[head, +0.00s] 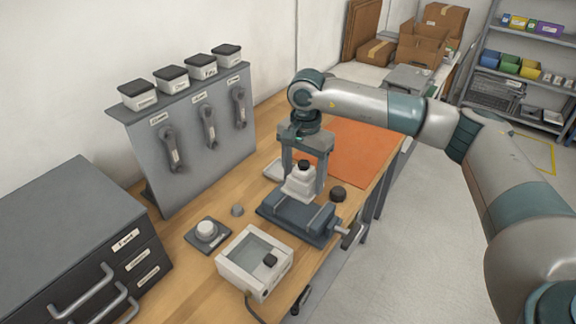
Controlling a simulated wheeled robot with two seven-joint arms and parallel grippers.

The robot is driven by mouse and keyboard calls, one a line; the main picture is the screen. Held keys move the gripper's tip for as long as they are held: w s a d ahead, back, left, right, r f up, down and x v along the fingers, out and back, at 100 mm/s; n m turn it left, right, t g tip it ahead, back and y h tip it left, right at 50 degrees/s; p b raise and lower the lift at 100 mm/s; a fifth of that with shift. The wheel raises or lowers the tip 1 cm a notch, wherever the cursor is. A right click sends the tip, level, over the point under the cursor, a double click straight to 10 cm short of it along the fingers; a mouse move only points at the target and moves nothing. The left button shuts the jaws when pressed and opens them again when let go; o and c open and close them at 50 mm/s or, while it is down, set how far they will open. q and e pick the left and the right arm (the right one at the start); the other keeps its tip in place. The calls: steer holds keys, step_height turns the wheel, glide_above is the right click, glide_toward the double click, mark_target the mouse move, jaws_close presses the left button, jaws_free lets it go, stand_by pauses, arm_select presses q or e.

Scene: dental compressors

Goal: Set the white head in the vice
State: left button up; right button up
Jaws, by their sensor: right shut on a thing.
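The white head (299,184), a stepped pale block with a black cap on top, is between the fingers of my right gripper (304,179). The gripper points down from above and is shut on the head. The dark blue-grey vice (285,223) stands near the front edge of the bench, with its screw and handle at the right. The head is upright at the back side of the vice. I cannot tell whether its base touches the vice or is between the jaws. My left gripper is not in view.
A white open basin (230,274) and a dark pad with a white round part (207,231) lie left of the vice. A grey tool panel (210,145) stands behind. An orange mat (358,150) lies clear beyond.

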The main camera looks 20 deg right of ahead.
mark_target(300, 190)
steer(key=shift+w+a+r, duration=0.15)
steer(key=shift+w+a, duration=0.1)
steer(key=shift+w, duration=0.1)
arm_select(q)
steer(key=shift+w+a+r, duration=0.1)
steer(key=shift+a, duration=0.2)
arm_select(e)
steer(key=shift+s, duration=0.1)
steer(key=shift+f+b, duration=0.5)
steer(key=shift+f, duration=1.5)
steer(key=shift+f+b, duration=0.4)
steer(key=shift+f, duration=0.05)
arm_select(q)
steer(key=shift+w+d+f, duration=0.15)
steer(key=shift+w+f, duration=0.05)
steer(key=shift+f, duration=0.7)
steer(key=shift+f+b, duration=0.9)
arm_select(e)
steer(key=shift+f, duration=0.35)
